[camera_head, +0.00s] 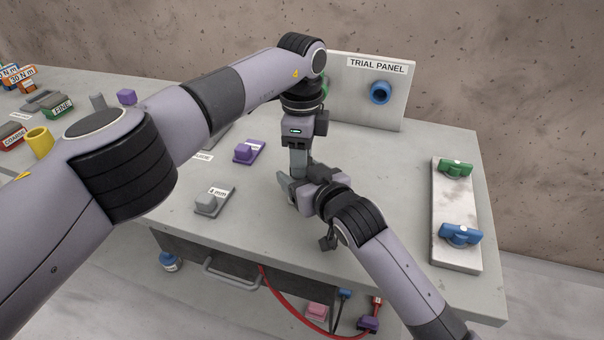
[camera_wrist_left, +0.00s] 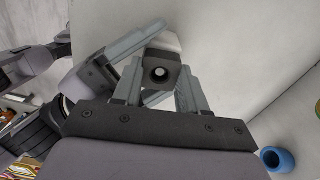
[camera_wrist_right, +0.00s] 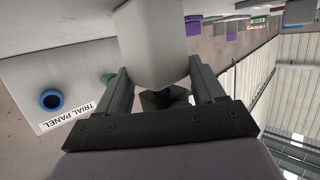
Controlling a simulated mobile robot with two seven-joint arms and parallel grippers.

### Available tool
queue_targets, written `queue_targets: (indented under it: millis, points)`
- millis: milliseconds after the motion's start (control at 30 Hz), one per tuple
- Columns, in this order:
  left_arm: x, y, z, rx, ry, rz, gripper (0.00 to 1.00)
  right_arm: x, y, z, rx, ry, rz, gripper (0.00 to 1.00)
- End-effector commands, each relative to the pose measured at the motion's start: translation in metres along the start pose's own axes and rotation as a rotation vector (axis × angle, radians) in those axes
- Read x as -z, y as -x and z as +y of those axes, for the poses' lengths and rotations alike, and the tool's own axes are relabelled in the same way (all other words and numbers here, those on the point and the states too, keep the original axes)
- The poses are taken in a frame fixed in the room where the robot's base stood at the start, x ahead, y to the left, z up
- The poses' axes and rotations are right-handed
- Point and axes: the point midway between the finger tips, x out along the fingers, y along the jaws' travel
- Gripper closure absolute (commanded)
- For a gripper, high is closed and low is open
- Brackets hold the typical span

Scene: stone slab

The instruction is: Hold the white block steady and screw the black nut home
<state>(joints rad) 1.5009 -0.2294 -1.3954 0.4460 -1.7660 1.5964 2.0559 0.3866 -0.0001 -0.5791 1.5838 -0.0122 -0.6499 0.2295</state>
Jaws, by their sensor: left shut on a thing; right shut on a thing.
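My left gripper (camera_head: 299,172) points down above the table, with its fingers on the black nut (camera_wrist_left: 161,75). A pale round bolt end shows in the nut's hole in the left wrist view. My right gripper (camera_head: 294,188) comes in from the side, just below the left one. Its fingers are shut on the white block (camera_wrist_right: 158,40), which also shows past the nut in the left wrist view (camera_wrist_left: 166,41). The nut (camera_wrist_right: 165,98) shows dark beside the block in the right wrist view. In the head view the grippers hide the nut and block. I cannot tell how far down the nut sits.
The trial panel (camera_head: 350,92) with a blue ring (camera_head: 381,92) stands behind the grippers. A pale plate (camera_head: 455,200) with green and blue knobs lies at the right. A grey block on a base (camera_head: 211,203) and a purple one (camera_head: 247,151) are to the left.

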Motion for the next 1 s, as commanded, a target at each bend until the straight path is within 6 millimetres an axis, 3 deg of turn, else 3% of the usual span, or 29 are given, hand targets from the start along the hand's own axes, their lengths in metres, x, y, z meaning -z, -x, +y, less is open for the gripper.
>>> queue_targets:
  millis: [1000]
  points:
    - [0.0003,-0.0086,-0.0001,0.000,-0.025,0.000,0.94,-0.0009,-0.0001,0.0000,0.000,0.002,-0.002,0.86]
